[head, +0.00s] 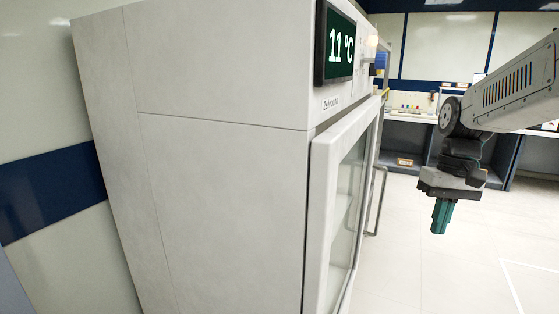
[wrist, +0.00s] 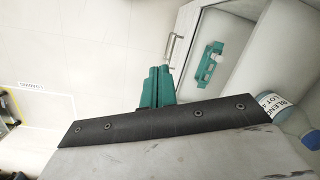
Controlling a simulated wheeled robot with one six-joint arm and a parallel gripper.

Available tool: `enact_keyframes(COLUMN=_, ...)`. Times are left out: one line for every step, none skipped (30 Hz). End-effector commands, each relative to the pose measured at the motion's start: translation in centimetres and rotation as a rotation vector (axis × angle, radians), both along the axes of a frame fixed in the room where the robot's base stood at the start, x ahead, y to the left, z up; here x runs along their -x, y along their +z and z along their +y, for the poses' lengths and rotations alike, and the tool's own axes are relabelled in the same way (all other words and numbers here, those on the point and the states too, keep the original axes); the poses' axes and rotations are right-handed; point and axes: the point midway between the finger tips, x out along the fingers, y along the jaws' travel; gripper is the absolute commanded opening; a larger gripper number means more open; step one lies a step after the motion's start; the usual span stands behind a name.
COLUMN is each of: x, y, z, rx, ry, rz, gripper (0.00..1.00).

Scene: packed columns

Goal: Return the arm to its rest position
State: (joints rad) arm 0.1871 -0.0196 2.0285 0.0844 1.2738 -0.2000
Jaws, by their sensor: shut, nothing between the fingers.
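My gripper (head: 440,220) hangs from my arm at the right of the head view, pointing down over the pale floor. Its teal fingers are together with nothing between them. The fingers also show in the wrist view (wrist: 157,86), shut and empty. In the head view the gripper is to the right of the fridge door and apart from it.
A large pale fridge (head: 220,180) with an 11 °C display (head: 340,46) fills the left and middle. Its glass door (head: 340,215) has a metal handle (head: 377,200). The wrist view shows a teal rack (wrist: 208,65) and a labelled bottle (wrist: 290,115). Benches stand behind; floor at right is clear.

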Motion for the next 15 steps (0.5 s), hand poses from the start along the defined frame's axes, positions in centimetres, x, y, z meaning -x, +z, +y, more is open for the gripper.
enact_keyframes(x=2.6, y=0.3, z=0.9, rx=0.016, ry=-0.017, rz=-0.007, gripper=0.00)
enact_keyframes(x=4.0, y=0.3, z=1.3, rx=0.026, ry=-0.030, rz=-0.009, gripper=0.00)
enact_keyframes(x=5.9, y=0.3, z=1.8, rx=0.040, ry=-0.044, rz=-0.015, gripper=0.00)
enact_keyframes(x=7.2, y=0.3, z=2.1, rx=0.048, ry=-0.053, rz=-0.020, gripper=0.00)
enact_keyframes(x=8.6, y=0.1, z=2.5, rx=0.056, ry=-0.062, rz=-0.024, gripper=0.00)
enact_keyframes(x=10.4, y=0.0, z=2.9, rx=0.067, ry=-0.071, rz=-0.032, gripper=0.00)
enact_keyframes(x=11.7, y=-0.2, z=3.2, rx=0.075, ry=-0.074, rz=-0.039, gripper=0.00)
enact_keyframes(x=13.0, y=-0.4, z=3.5, rx=0.082, ry=-0.077, rz=-0.046, gripper=0.00)
enact_keyframes(x=14.6, y=-0.7, z=3.8, rx=0.089, ry=-0.076, rz=-0.057, gripper=0.00)
enact_keyframes(x=15.7, y=-0.9, z=4.1, rx=0.095, ry=-0.075, rz=-0.067, gripper=0.00)
enact_keyframes(x=16.8, y=-1.1, z=4.3, rx=0.099, ry=-0.069, rz=-0.078, gripper=0.00)
enact_keyframes(x=18.2, y=-1.4, z=4.5, rx=0.104, ry=-0.058, rz=-0.093, gripper=0.00)
enact_keyframes(x=19.0, y=-1.6, z=4.7, rx=0.107, ry=-0.049, rz=-0.104, gripper=0.00)
enact_keyframes(x=19.8, y=-1.7, z=4.8, rx=0.110, ry=-0.040, rz=-0.116, gripper=0.00)
enact_keyframes(x=20.7, y=-1.8, z=5.0, rx=0.111, ry=-0.030, rz=-0.133, gripper=0.00)
